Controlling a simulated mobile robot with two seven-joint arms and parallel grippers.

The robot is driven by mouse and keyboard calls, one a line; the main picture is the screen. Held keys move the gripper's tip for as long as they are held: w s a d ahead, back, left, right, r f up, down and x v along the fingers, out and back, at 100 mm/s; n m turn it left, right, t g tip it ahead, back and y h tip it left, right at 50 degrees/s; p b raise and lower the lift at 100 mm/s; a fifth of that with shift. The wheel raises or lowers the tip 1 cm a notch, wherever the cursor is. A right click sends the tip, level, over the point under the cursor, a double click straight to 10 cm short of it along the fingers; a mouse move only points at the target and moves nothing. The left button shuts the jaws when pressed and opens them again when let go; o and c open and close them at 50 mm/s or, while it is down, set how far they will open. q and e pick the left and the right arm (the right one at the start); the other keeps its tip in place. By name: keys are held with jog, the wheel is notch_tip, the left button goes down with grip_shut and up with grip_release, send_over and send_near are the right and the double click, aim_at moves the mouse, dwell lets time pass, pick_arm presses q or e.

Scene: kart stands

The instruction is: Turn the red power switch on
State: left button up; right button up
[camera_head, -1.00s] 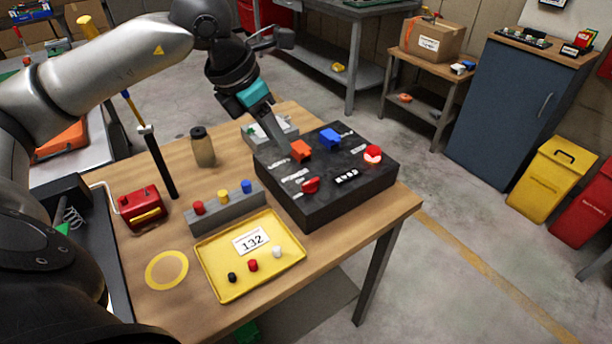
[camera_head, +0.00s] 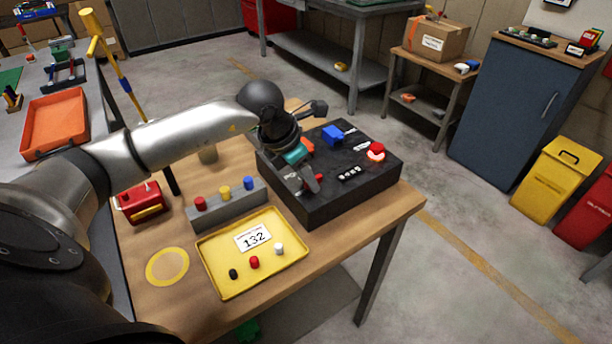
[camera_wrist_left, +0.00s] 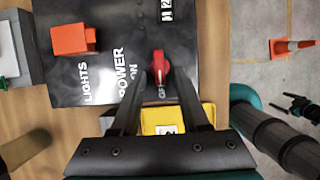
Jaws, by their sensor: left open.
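The black control box (camera_head: 345,205) stands at the right of the wooden table. The red power switch (camera_wrist_left: 159,68) sits on its top beside the white words POWER and ON in the left wrist view; its narrow silver tip points down the picture. My left gripper (camera_wrist_left: 163,80) is open, with one finger on each side of the switch. I cannot tell whether either finger touches it.
The box also bears an orange switch (camera_wrist_left: 74,40), a blue switch (camera_head: 333,135) and a lit red button (camera_head: 376,152). A grey block with coloured pegs (camera_head: 228,207) and a yellow tray (camera_head: 215,275) stand close in front and to the left.

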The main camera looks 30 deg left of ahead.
pick_arm(q)
grip_shut()
dwell(0.3)
dwell(0.3)
